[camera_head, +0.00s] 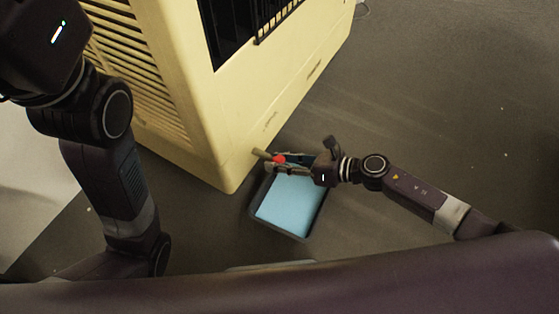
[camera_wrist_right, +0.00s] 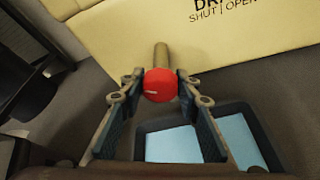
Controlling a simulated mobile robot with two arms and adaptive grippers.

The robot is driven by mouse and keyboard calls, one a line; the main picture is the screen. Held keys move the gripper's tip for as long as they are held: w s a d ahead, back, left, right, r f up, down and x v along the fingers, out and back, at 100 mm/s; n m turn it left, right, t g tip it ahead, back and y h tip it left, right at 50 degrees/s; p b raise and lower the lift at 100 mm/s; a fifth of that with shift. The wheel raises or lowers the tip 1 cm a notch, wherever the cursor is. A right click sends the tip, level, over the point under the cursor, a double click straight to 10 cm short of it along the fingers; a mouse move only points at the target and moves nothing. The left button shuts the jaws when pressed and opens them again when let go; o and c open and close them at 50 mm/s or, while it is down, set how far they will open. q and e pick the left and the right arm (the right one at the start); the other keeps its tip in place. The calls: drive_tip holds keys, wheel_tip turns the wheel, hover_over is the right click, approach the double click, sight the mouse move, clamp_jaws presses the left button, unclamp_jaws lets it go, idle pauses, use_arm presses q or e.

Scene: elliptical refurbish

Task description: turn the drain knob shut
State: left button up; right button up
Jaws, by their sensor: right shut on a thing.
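The red drain knob (camera_wrist_right: 160,86) sits on the end of a brass-coloured pipe (camera_wrist_right: 161,56) that comes out of the cream appliance's lower wall. A short pale mark shows on the knob's face. My right gripper (camera_wrist_right: 158,92) is shut on the knob, one finger on each side. In the head view the knob (camera_head: 279,159) shows small between the fingers of my right gripper (camera_head: 283,161). The label above the pipe reads "SHUT | OPEN" (camera_wrist_right: 222,14), partly cut off. My left arm is at the left in the head view; its gripper is not in view.
The cream appliance (camera_head: 190,110) stands at the upper left, with slatted vents. A dark tray (camera_head: 309,220) holding light blue liquid (camera_head: 288,203) lies on the floor below the knob. The grey floor to the right is clear.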

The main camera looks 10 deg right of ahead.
drive_tip(key=o, duration=1.2)
drive_tip(key=v, duration=1.2)
